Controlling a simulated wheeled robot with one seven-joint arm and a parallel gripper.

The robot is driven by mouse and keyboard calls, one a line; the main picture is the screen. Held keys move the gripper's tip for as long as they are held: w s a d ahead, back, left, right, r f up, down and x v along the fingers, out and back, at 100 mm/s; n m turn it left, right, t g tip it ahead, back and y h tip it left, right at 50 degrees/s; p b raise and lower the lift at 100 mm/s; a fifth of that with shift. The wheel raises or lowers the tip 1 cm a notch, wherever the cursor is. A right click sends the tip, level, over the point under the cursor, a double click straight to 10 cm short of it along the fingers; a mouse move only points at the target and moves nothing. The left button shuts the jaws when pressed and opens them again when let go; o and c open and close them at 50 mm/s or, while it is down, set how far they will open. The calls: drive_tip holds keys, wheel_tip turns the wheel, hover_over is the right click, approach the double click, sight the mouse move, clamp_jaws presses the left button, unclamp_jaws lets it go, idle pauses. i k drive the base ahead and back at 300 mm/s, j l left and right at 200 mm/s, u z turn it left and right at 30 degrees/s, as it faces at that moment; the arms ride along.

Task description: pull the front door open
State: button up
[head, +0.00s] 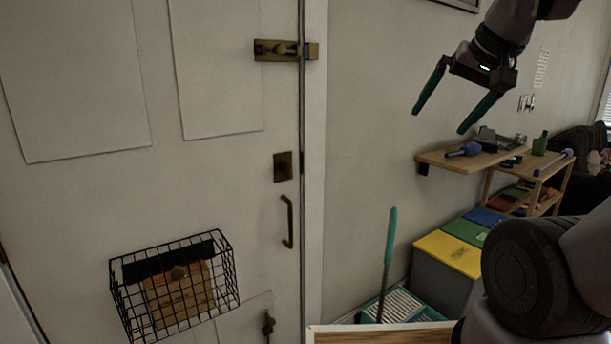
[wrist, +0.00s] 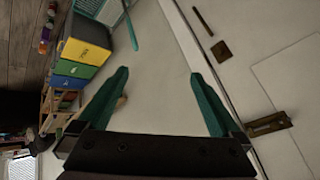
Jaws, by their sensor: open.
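The white front door (head: 215,200) fills the left of the head view and appears shut against its frame (head: 314,200). A dark bronze pull handle (head: 288,222) stands upright near its right edge, below a square lock plate (head: 283,166). A brass slide bolt (head: 280,49) sits higher at the same edge; I cannot tell whether it is drawn. My gripper (head: 438,122) is open and empty, up and to the right of the handle, in front of the wall. In the wrist view my gripper (wrist: 160,73) points at bare wall, with the handle (wrist: 203,17) at the upper right, clear of the fingers.
A wire basket (head: 175,285) with a parcel hangs on the door. A wooden shelf (head: 465,160) with tools juts from the wall at right. Coloured bins (head: 450,255) and a teal-handled tool (head: 388,260) stand below. The wall space beside the door is clear.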

sight(127, 127)
drive_tip(key=u, duration=1.35)
